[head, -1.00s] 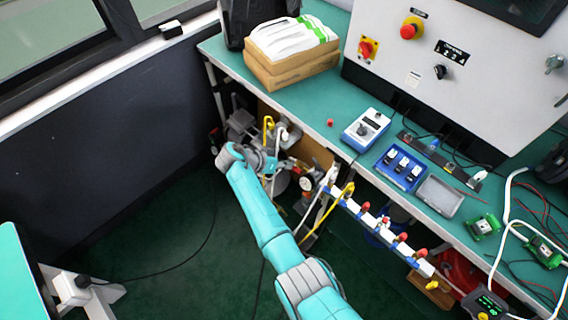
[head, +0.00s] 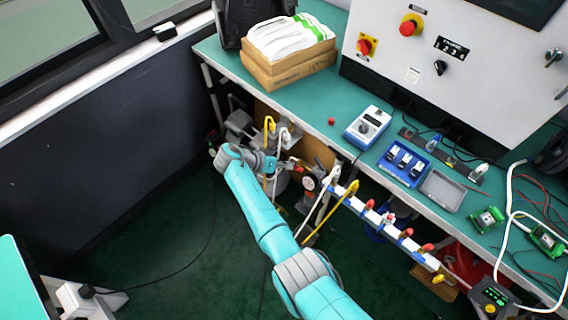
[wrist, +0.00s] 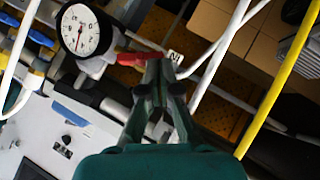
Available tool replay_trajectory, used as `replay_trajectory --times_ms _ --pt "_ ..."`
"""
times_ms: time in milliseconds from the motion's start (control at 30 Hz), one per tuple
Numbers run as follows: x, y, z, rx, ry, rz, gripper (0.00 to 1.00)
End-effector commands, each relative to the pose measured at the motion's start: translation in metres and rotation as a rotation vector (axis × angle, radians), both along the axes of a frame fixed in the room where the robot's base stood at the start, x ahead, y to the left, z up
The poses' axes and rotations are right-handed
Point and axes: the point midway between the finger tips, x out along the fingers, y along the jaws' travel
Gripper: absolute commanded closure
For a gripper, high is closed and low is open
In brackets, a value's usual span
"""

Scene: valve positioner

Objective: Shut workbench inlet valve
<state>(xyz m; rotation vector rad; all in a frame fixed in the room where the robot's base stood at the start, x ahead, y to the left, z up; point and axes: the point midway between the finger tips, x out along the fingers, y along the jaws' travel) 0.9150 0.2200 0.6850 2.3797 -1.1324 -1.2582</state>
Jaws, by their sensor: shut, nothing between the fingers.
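A red lever handle (wrist: 140,58) shows in the wrist view beside a round white dial gauge (wrist: 80,30); I take it for the valve's handle. My gripper (wrist: 161,66) is shut and empty, its fingertips at the right end of the red handle. I cannot tell whether they touch it. In the head view my gripper (head: 277,166) reaches under the bench's left end, close to the gauge (head: 309,183) and pipework. The valve body is mostly hidden behind the fingers and pipes.
White and yellow hoses (wrist: 275,85) hang close to the right of the fingers. A white manifold bar (head: 385,228) with red knobs runs along the bench front. The green bench top (head: 340,88) is above my gripper. Dark floor (head: 170,240) left of my arm is mostly clear.

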Motion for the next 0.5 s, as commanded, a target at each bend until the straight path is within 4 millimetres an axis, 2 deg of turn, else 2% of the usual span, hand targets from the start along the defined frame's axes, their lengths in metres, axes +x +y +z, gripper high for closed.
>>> replay_trajectory --times_ms 500 --pt "-0.001 -0.005 -0.014 0.000 0.001 0.000 1.00"
